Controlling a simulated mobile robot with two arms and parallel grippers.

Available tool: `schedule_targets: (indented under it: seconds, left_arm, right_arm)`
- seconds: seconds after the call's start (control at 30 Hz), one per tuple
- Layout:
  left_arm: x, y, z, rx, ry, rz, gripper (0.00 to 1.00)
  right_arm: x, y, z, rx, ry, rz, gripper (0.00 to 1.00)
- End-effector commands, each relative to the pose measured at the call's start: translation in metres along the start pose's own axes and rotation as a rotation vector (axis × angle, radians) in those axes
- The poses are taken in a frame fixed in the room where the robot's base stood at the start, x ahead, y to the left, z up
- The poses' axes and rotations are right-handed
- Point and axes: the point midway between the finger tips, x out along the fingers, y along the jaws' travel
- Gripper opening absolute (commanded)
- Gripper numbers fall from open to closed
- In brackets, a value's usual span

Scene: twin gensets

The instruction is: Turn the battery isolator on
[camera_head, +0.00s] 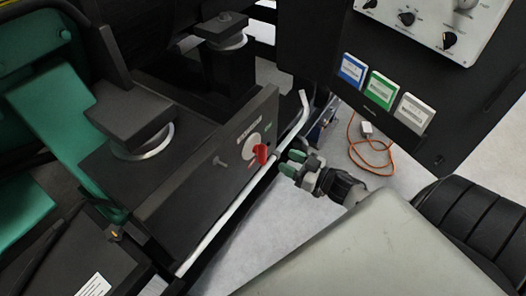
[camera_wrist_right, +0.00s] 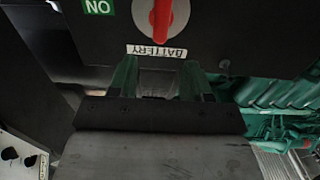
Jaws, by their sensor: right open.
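The battery isolator is a red handle (camera_head: 261,154) on a pale round base, on the side of a black panel (camera_head: 232,165). A green label is above right of it and a small red mark is below left. The handle (camera_wrist_right: 164,17) is also at the top of the right wrist view, cut off by the edge, with an upside-down "BATTERY" label (camera_wrist_right: 157,51) and a green "ON" label (camera_wrist_right: 98,6). My right gripper (camera_head: 293,163) is open and empty, just right of the handle and apart from it. Its green fingers (camera_wrist_right: 160,77) point toward the panel. My left gripper is out of view.
A white pipe (camera_head: 235,205) runs along the panel's lower edge near my right gripper. A control panel (camera_head: 440,25) and blue, green and grey tags (camera_head: 381,90) are at upper right. An orange cable (camera_head: 372,155) lies on the floor. Green machinery (camera_wrist_right: 285,95) is at right in the wrist view.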

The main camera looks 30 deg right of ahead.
Motion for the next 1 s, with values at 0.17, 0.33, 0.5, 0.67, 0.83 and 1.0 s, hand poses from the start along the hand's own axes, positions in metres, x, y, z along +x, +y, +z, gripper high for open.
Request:
schedule_targets:
  seconds: [0.17,0.33,0.5,0.67,0.83,1.0]
  left_arm:
    - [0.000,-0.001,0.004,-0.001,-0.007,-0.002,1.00]
    - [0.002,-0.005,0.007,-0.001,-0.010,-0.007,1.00]
    - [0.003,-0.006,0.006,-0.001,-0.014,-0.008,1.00]
    - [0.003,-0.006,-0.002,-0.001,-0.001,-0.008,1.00]
    - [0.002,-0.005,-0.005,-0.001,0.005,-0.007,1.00]
    - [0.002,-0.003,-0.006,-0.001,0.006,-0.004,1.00]
  right_arm:
    - [0.034,0.000,-0.001,0.002,0.004,0.002,0.49]
    - [0.066,0.001,0.000,0.001,0.002,0.004,0.49]
    - [0.087,0.001,0.000,0.001,0.000,0.004,0.49]
    - [0.096,0.001,0.001,0.002,-0.002,0.005,0.49]
    - [0.096,0.000,0.001,0.002,-0.002,0.005,0.49]
    - [0.096,0.000,0.001,0.002,-0.002,0.005,0.37]
